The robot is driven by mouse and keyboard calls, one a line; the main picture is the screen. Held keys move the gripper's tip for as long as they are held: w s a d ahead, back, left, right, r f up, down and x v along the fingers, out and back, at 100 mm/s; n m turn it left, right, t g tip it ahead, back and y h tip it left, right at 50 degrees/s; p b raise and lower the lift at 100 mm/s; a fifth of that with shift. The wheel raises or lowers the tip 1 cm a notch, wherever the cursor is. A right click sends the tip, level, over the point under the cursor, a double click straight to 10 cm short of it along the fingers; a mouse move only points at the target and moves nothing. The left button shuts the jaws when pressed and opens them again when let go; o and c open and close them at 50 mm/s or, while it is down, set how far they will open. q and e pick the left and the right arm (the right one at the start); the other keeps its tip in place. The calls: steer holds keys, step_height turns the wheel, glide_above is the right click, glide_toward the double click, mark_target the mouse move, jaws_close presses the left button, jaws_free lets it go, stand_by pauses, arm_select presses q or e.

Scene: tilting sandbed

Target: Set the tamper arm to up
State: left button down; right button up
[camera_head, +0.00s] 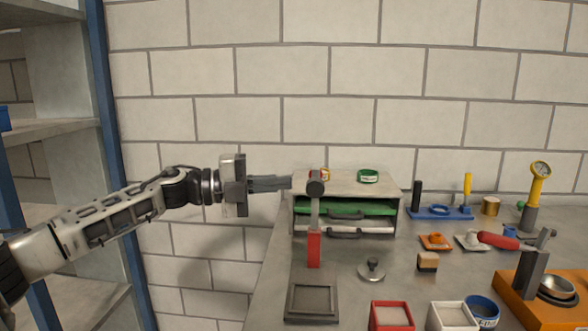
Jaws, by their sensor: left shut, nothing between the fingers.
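A lever that looks like the tamper arm has a dark round hub (315,187), a short grey bar and a red grip (313,250). The red grip hangs downward from the hub, in front of the drawer cabinet. My left gripper (288,183) reaches in from the left with its fingers shut and empty. Its tips are just left of the hub at about the same height in the picture; I cannot tell whether they touch. A square grey frame (289,303) lies on the table below the red grip. My right gripper is not in view.
A cabinet (340,182) with green and white drawers stands behind the lever. A lidded metal knob piece (372,270), a red box (391,316), a white box (451,316) and an orange stand (515,290) are on the table. A shelf rack (100,150) is at left.

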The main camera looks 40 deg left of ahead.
mark_target(313, 176)
arm_select(q)
steer(key=shift+w+d+p, duration=0.2)
steer(key=shift+w+p, duration=0.35)
steer(key=shift+w, duration=0.6)
steer(key=shift+w+d+p, duration=0.15)
steer(key=shift+w+p, duration=0.4)
steer(key=shift+w, duration=0.7)
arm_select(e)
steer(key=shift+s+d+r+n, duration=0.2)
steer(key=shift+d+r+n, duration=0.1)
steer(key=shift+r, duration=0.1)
